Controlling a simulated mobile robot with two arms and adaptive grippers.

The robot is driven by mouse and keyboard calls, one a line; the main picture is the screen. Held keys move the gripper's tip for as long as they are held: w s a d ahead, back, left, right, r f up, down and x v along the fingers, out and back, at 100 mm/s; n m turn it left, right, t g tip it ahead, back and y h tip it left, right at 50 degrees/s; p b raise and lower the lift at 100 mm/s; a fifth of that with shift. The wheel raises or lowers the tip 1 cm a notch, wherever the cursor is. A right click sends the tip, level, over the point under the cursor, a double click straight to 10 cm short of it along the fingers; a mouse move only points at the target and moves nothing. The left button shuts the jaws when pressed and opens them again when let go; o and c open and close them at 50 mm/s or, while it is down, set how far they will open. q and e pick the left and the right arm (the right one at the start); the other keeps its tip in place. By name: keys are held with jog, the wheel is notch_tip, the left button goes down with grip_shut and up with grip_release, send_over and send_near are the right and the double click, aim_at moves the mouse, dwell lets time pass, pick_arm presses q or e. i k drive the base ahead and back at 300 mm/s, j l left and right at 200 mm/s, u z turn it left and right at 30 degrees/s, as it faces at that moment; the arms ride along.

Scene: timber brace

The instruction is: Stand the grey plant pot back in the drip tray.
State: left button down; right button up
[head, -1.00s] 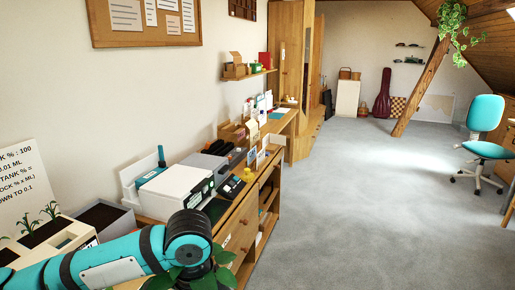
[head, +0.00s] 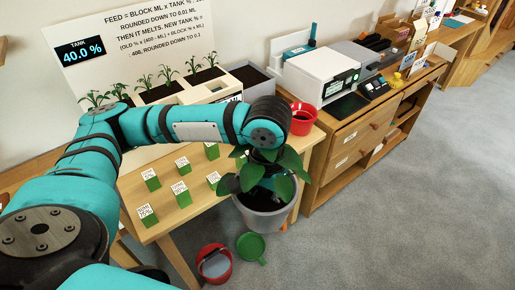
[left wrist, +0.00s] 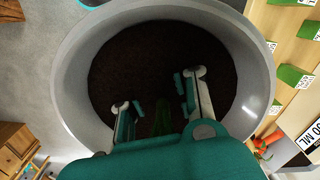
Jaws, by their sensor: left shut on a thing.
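The grey plant pot (head: 262,218) holds dark soil and a leafy green plant (head: 268,172). It hangs beside the table's front edge, roughly upright, with floor behind it. My left gripper (left wrist: 160,108) reaches over the pot rim (left wrist: 255,75) in the left wrist view. Its two fingers are above the soil (left wrist: 150,60), with a dark green stem (left wrist: 162,122) between them, and it is shut on that stem. In the head view leaves and my arm hide the fingers. I cannot make out a drip tray for certain. My right gripper is not in view.
The wooden table (head: 165,212) carries several green labelled blocks (head: 183,195), a planter of seedlings (head: 160,92) and a red pot (head: 303,118). A red bucket (head: 215,266) and a green vessel (head: 250,246) are on the floor. Grey floor (head: 400,200) is clear to the right.

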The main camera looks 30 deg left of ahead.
aim_at(251, 249)
jog(key=u, duration=0.4)
jog(key=i+l+u, duration=0.1)
jog(key=u, duration=0.25)
jog(key=l+u, duration=0.15)
jog(key=u, duration=0.25)
jog(key=l+u, duration=0.1)
jog(key=u, duration=0.25)
jog(key=l+u, duration=0.2)
jog(key=l, duration=0.4)
jog(key=l+u, duration=0.25)
jog(key=l, duration=0.3)
jog(key=k+l+u, duration=0.2)
jog(key=l, duration=0.4)
jog(key=l+u, duration=0.25)
jog(key=l, duration=0.3)
